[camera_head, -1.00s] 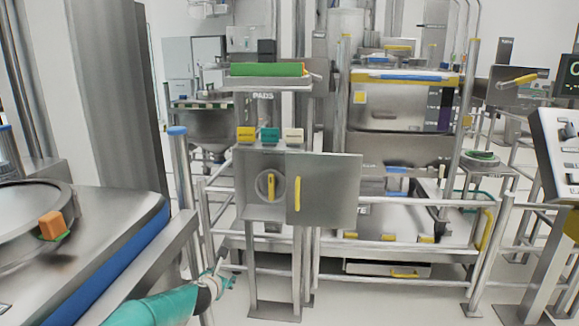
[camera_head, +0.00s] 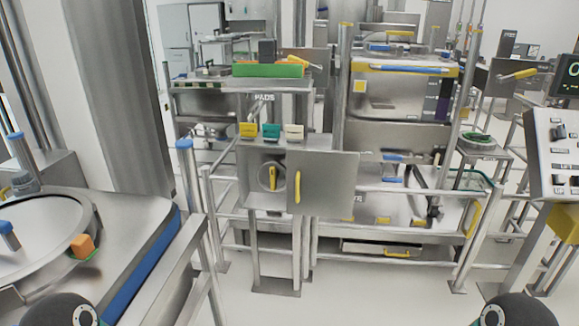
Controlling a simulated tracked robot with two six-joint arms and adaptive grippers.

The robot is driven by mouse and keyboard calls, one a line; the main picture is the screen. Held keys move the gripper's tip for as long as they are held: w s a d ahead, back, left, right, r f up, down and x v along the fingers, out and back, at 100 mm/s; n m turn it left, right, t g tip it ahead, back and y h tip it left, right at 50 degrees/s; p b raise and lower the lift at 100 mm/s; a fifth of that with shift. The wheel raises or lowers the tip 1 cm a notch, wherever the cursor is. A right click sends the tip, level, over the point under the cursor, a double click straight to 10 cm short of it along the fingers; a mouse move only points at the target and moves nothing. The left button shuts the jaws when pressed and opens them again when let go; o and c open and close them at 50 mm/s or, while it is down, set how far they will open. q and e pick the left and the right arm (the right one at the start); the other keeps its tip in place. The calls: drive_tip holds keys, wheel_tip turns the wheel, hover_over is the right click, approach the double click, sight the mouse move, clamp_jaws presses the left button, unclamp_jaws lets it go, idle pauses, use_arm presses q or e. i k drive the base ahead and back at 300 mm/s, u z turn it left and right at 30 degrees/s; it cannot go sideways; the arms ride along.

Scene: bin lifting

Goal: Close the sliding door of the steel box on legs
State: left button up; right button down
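The steel box (camera_head: 247,190) stands on legs near the middle of the view. Its flat sliding door (camera_head: 328,185) is off to the right side, and the left part of the front is open. A yellow vertical handle (camera_head: 297,184) is at the door's left edge. In the opening I see a round dial with a yellow lever (camera_head: 272,179). Neither of my grippers is in view. Only dark rounded parts of my arms show at the bottom left and bottom right edges.
Yellow, teal and white blocks (camera_head: 271,131) sit on top of the box. Railings (camera_head: 390,191) run beside and behind it. A steel table with a blue edge (camera_head: 140,262) is at left, and a control panel (camera_head: 560,150) at right. The floor before the box looks clear.

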sight(320, 183)
drive_tip(key=z, duration=0.1)
drive_tip(key=i, duration=0.6)
drive_tip(key=z, duration=0.45)
drive_tip(key=i, duration=1.65)
drive_tip(key=u, duration=0.3)
